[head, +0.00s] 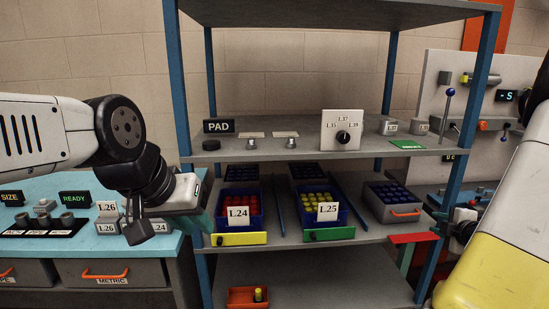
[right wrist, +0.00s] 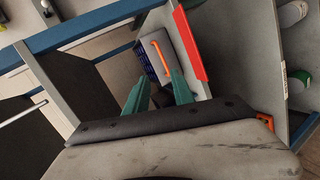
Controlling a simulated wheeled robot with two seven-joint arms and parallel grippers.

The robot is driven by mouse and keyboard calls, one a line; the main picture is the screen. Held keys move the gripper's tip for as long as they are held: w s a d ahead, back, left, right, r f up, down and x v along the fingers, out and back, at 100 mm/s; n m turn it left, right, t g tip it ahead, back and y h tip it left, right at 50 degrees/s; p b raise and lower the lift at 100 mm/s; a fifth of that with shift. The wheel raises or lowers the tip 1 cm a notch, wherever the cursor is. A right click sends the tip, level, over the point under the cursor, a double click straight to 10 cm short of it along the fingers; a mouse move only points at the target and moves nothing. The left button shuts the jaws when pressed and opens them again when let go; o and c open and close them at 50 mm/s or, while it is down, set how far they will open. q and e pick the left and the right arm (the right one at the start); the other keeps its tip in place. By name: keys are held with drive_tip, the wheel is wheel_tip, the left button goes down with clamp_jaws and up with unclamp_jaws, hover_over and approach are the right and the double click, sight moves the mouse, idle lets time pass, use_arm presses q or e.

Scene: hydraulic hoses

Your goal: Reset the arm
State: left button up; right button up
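My left arm comes in from the left in the head view. In the right wrist view, the two green fingers of my right gripper (right wrist: 158,76) stand apart with nothing clearly held. They point toward a grey bin with an orange handle (right wrist: 160,52).
The rack's middle shelf (head: 290,246) holds a blue L.24 bin of red pieces (head: 226,205), a blue L.25 bin of yellow pieces (head: 305,198) and a grey bin (head: 386,214). An orange tray (head: 240,298) sits below. A red strip (right wrist: 188,45) lies near my right fingers.

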drive_tip(key=s+a+r+m+g+h, duration=0.1)
drive_tip(key=s+a+r+m+g, duration=0.15)
drive_tip(key=a+r+m, duration=0.9)
drive_tip(key=s+a+r+m+g+y, duration=0.1)
drive_tip(key=s+a+r+g+y, duration=0.1)
drive_tip(key=s+a, duration=0.7)
drive_tip(key=s+a+r+m+g+y, duration=0.2)
drive_tip(key=s+a, duration=0.7)
drive_tip(key=a, duration=0.4)
drive_tip(key=shift+w+a+g, duration=0.1)
drive_tip(key=shift+g, duration=0.15)
